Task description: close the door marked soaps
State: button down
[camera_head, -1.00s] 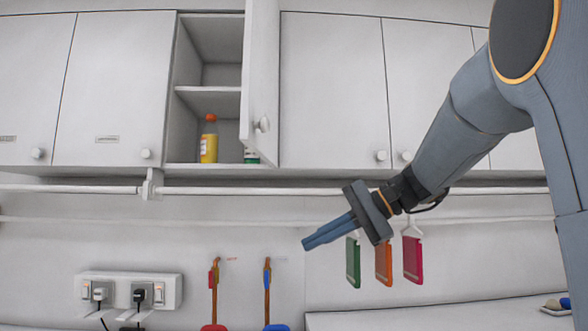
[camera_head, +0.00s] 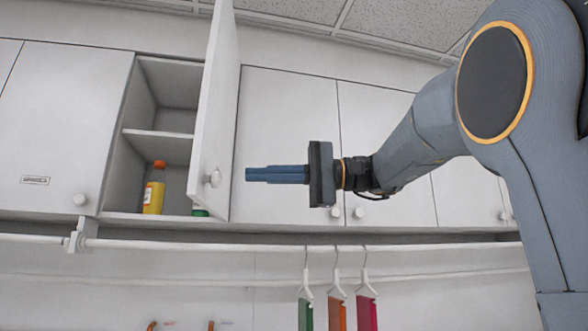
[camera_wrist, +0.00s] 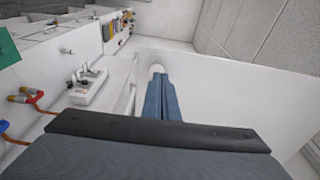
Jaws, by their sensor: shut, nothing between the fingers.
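The open cabinet door (camera_head: 217,120) is white and swings out toward me from the right side of an open cupboard. Its round knob (camera_head: 213,178) sits low near the free edge. No soaps marking is readable on it. My gripper (camera_head: 247,174) is shut and empty, level with the knob and just right of it, fingers pointing left. In the wrist view the white door panel (camera_wrist: 225,95) lies ahead, and the round knob (camera_wrist: 156,70) shows just beyond my fingertips (camera_wrist: 160,78). I cannot tell whether they touch the door.
A yellow bottle with an orange cap (camera_head: 154,188) stands on the cupboard's lower shelf, with a green item (camera_head: 200,212) partly hidden by the door. Closed cabinets stand either side. A white rail (camera_head: 300,248) with hanging coloured boards (camera_head: 337,313) runs below.

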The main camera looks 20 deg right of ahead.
aim_at(217, 175)
jog(key=shift+p+x, duration=1)
jog(key=shift+x, duration=1.75)
